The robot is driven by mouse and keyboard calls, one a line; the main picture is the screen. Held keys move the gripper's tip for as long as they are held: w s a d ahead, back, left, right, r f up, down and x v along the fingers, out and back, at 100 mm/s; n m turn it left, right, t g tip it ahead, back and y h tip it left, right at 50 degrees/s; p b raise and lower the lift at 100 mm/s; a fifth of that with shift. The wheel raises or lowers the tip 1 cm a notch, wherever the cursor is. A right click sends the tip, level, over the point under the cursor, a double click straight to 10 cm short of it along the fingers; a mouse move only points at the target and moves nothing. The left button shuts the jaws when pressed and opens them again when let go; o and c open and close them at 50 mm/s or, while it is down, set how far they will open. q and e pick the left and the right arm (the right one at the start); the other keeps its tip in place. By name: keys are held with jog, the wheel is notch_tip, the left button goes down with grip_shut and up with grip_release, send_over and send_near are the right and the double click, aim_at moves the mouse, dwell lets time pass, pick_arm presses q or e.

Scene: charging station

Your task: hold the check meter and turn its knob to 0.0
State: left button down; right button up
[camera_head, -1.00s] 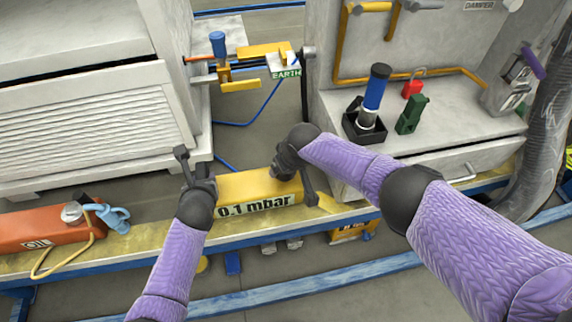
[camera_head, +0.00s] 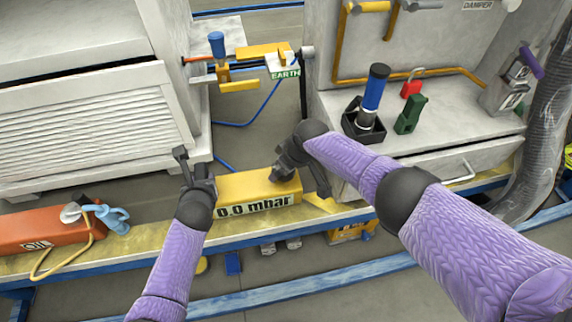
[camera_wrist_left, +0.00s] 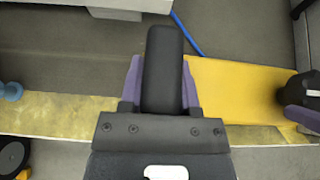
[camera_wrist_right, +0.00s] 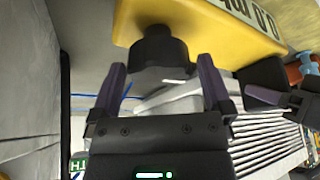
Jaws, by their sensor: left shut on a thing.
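The check meter (camera_head: 255,187) is a yellow box above the yellow bench edge, and its label reads "0.0 mbar". My left gripper (camera_head: 191,172) is shut on the meter's black grip at its left end. The left wrist view shows this black grip (camera_wrist_left: 162,70) between the purple fingers. The meter's black knob (camera_wrist_right: 157,53) is on its right end. My right gripper (camera_wrist_right: 161,64) is open, with a finger on each side of the knob and visible gaps between. In the head view the right gripper (camera_head: 287,172) partly hides that end of the meter.
An orange box marked OIL (camera_head: 45,229) with a blue-handled part stands at the left. A grey cabinet (camera_head: 430,150) at the right bears a blue cylinder (camera_head: 374,95), a green block (camera_head: 411,115) and a red padlock (camera_head: 411,88). A clamp marked EARTH (camera_head: 285,74) is behind.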

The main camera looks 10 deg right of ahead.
pick_arm(q)
jog(key=shift+f, duration=0.1)
jog(key=shift+c, duration=1.2)
grip_release()
pick_arm(e)
jog(key=v, duration=1.2)
pick_arm(q)
jog(key=shift+s, duration=0.1)
jog(key=v, duration=1.2)
